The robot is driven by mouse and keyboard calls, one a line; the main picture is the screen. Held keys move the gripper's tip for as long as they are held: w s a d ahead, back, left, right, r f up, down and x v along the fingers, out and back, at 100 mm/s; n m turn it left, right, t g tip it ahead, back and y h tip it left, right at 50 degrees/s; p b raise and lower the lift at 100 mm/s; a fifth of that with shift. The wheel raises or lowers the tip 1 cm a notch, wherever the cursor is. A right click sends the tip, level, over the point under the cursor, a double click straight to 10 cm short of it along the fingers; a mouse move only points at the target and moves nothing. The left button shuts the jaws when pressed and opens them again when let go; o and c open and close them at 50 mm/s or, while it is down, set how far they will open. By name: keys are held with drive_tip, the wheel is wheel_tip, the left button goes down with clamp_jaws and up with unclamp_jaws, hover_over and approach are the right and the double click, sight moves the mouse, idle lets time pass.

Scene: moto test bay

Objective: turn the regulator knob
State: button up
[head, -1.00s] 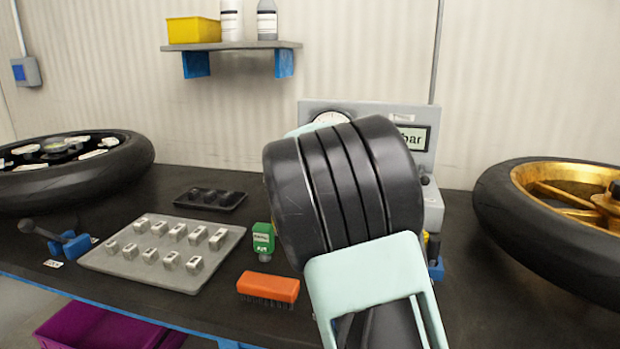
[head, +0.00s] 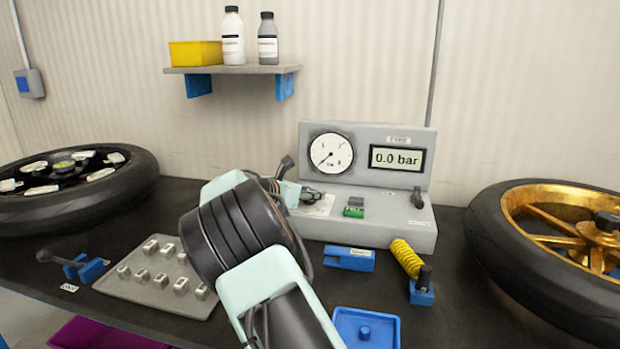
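The tyre test panel (head: 368,150) stands at the back of the bench, with a round dial gauge (head: 331,154) and a display (head: 397,158) reading 0.0 bar. My gripper (head: 297,181) is at the panel's left end, mostly behind my own wrist. A dark finger-like part points up beside the gauge. A dark rounded shape (head: 312,194) sits on the panel's base close to the gripper; I cannot tell whether it is the regulator knob or a finger. Whether they touch is unclear. A green button block (head: 354,207) and a black lever (head: 417,198) are on the base.
A blue block (head: 349,259), a yellow coiled hose (head: 406,257) and a blue dish (head: 366,327) lie before the panel. A grey tray (head: 118,292) of small weights is left of my arm. A shelf (head: 232,69) hangs above.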

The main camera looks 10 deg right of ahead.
drive_tip(key=shift+r+m+g+h+p, duration=0.15)
drive_tip(key=shift+m+g+h+p, duration=1.05)
drive_tip(key=shift+p, duration=2.3)
drive_tip(key=shift+d+f+m+g+p, duration=0.1)
drive_tip(key=shift+f+m+g+p, duration=0.1)
drive_tip(key=shift+m+g+p, duration=1.3)
drive_tip(key=shift+n+t+h+p, duration=0.3)
drive_tip(key=shift+n+t+p, duration=0.05)
drive_tip(key=shift+n+t, duration=0.05)
drive_tip(key=o, duration=1.2)
drive_tip(key=shift+c, duration=0.2)
drive_tip(key=v, duration=1.2)
